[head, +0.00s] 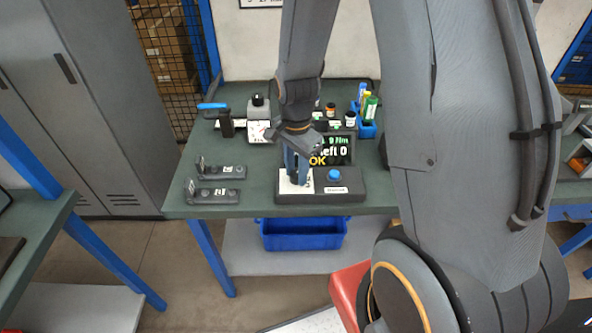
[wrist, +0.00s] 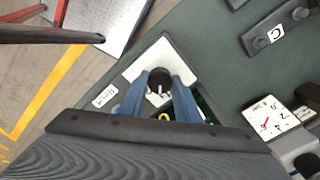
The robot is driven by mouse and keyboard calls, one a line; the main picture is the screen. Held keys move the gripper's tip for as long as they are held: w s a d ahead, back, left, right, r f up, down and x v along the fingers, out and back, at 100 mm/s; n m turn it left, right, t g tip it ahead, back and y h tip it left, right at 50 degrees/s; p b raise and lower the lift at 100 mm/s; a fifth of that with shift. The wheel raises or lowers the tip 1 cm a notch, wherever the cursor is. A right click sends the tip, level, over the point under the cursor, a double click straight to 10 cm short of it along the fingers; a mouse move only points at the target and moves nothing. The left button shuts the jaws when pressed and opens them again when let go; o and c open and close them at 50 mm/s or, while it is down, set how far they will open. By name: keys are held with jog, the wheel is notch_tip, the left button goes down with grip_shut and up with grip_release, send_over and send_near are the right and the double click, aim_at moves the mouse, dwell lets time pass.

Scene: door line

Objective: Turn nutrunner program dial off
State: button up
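The nutrunner controller (head: 352,197) is a dark box at the front edge of the green bench, with a white dial plate, a blue button (head: 334,176) and a lit screen (head: 340,148) partly hidden by my gripper. The screen shows "OK" and "left 0". The black program dial (wrist: 160,80) shows in the wrist view, with a white pointer mark towards the picture's bottom. My gripper (wrist: 161,79) has its blue fingers on either side of the dial. I cannot tell whether they press on it. In the head view, my gripper (head: 297,180) points down over the plate and hides the dial.
Two dark devices with knobs (head: 213,194) lie to the left on the bench. A white gauge (wrist: 270,121), bottles (head: 258,105) and a blue holder with markers (head: 368,128) stand behind. A blue bin (head: 303,234) sits below.

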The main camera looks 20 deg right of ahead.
aim_at(296, 173)
jog(key=shift+c, duration=0.5)
jog(key=shift+n, duration=0.4)
jog(key=n+p, duration=0.1)
jog(key=n, duration=0.2)
jog(key=shift+n+p, duration=0.65)
jog(key=shift+n, duration=1.45)
jog(key=o, duration=1)
jog(key=shift+o, duration=0.2)
jog(key=shift+r, duration=0.15)
jog(key=shift+r+b, duration=0.8)
jog(key=shift+r, duration=3)
